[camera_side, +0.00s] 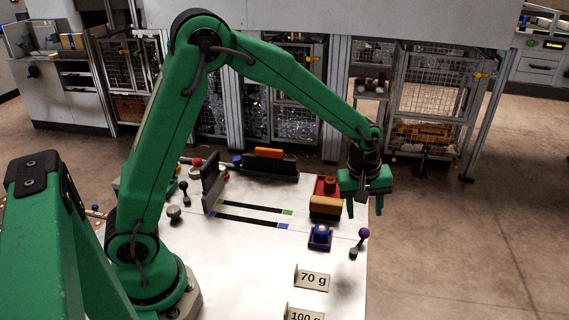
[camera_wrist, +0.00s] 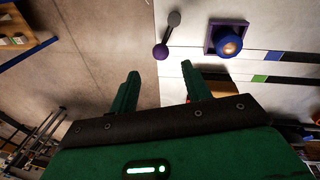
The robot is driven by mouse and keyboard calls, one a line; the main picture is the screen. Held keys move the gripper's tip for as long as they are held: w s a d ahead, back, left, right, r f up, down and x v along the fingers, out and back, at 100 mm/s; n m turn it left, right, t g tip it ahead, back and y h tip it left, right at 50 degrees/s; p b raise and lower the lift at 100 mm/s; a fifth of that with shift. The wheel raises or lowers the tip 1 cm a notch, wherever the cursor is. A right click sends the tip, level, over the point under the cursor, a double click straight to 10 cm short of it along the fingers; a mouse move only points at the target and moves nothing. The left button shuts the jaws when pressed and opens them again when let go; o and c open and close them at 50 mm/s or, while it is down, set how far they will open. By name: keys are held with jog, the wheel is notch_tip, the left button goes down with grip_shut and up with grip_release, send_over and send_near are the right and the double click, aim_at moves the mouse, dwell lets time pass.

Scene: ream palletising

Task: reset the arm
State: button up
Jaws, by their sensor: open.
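My gripper (camera_side: 366,203) is at the end of my green arm, raised above the right edge of the white table (camera_side: 235,285). Its two green fingers point down, stand apart and have nothing between them. In the wrist view the open fingers (camera_wrist: 158,88) reach over the table's edge, with floor showing beyond one side. The gripper hangs beside and above a red and brown block (camera_side: 325,206) on the table.
Signs reading 70 g (camera_side: 312,279) and 100 g (camera_side: 305,314) stand in front. Dark upright plates (camera_side: 270,165) stand at the back. The front middle is clear.

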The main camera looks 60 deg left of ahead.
jog(key=shift+r, duration=0.15)
jog(key=s+a+r+m+t, duration=0.2)
jog(key=s+a+r+m, duration=0.3)
jog(key=s+r, duration=0.5)
jog(key=s+a+r+m, duration=0.2)
jog(key=s+m, duration=0.1)
jog(key=s, duration=0.4)
jog(key=s+a+r+m+t, duration=0.1)
jog(key=s+r+m, duration=0.1)
jog(key=s, duration=0.5)
jog(key=shift+s+a+r+m+t, duration=0.3)
jog(key=shift+a+r+m, duration=0.1)
jog(key=shift+m, duration=0.2)
